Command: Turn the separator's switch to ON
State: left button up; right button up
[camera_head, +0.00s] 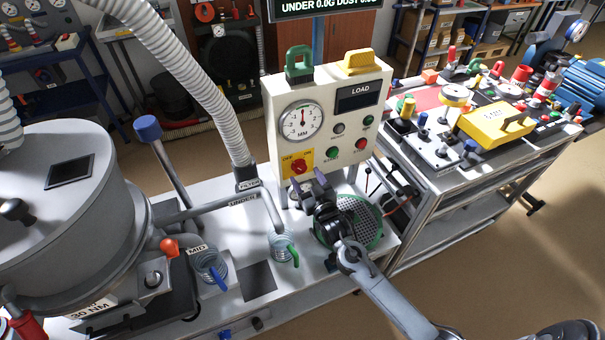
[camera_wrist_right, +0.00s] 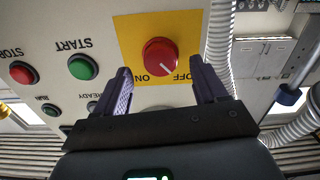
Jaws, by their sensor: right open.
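The switch is a red round knob (camera_head: 298,166) on a yellow plate (camera_head: 289,157), low on the left of the cream control panel's (camera_head: 271,112) front. In the right wrist view the knob (camera_wrist_right: 160,57) appears upside down, with ON and OFF lettering on the yellow plate (camera_wrist_right: 125,25). A white mark on the knob points toward the OFF side. My right gripper (camera_head: 307,188) is in front of the panel, just below the knob. Its two purple fingers (camera_wrist_right: 164,87) are apart, with nothing between their tips; the knob lies beyond them. My left gripper is not in view.
Green START (camera_wrist_right: 83,67) and red STOP (camera_wrist_right: 23,72) buttons share the panel. A white hose (camera_head: 205,85) runs down left of the panel. The grey separator drum (camera_head: 75,195) stands left. A bench (camera_head: 450,185) with controls is right.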

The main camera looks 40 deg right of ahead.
aim_at(302, 170)
jog(key=shift+x, duration=1.75)
jog(key=c, duration=1)
jog(key=shift+c, duration=0.2)
